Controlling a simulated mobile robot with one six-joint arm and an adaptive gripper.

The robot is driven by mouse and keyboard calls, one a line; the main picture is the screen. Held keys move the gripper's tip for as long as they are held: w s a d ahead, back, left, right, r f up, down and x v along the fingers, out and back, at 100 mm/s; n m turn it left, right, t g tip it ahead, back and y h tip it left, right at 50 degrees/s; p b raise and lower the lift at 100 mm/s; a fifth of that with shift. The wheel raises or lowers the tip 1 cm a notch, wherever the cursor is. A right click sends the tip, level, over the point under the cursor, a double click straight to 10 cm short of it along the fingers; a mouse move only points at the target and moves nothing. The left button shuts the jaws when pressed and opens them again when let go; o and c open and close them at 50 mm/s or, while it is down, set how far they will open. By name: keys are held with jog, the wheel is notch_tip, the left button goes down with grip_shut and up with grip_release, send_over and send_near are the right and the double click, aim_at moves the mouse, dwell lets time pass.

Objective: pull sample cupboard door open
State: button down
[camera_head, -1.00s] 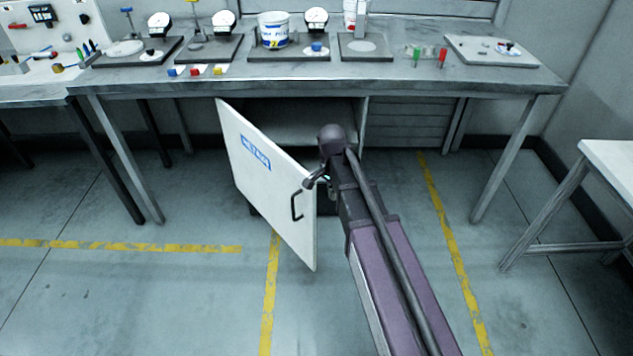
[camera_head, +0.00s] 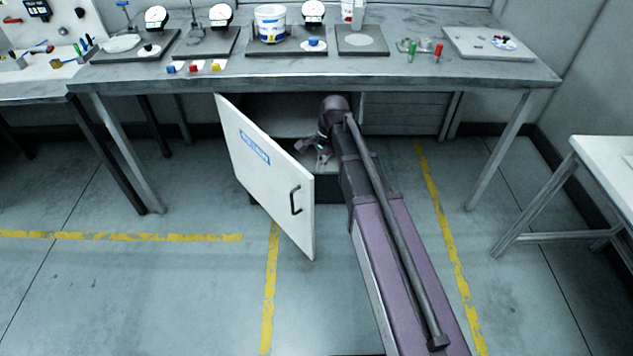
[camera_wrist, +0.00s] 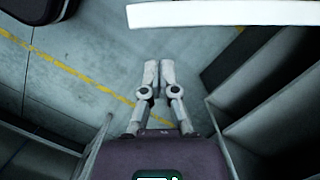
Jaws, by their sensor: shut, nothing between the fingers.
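The white cupboard door (camera_head: 262,172) with a blue label stands well ajar in the head view, hinged at its left edge under the bench. Its black handle (camera_head: 296,200) is near the free edge. My gripper (camera_head: 322,153) is to the right of the door, at the cupboard opening, and apart from the handle. In the wrist view my gripper (camera_wrist: 158,68) shows its two fingers together with nothing between them. A white strip, likely the door's edge (camera_wrist: 225,13), lies ahead of the fingertips there. The cupboard's inside (camera_head: 285,115) is dark and partly hidden by my arm.
The metal bench (camera_head: 400,72) spans above the cupboard, with gauges, a white tub (camera_head: 270,24) and small coloured pieces on it. Grey drawers (camera_head: 405,112) are right of the opening. A white table (camera_head: 605,160) stands at the right. The floor in front is clear.

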jog(key=shift+f, duration=0.15)
jog(key=b+x, duration=0.9)
jog(key=shift+f, duration=0.35)
jog(key=shift+s, duration=0.1)
jog(key=shift+s+a, duration=0.1)
dwell(0.6)
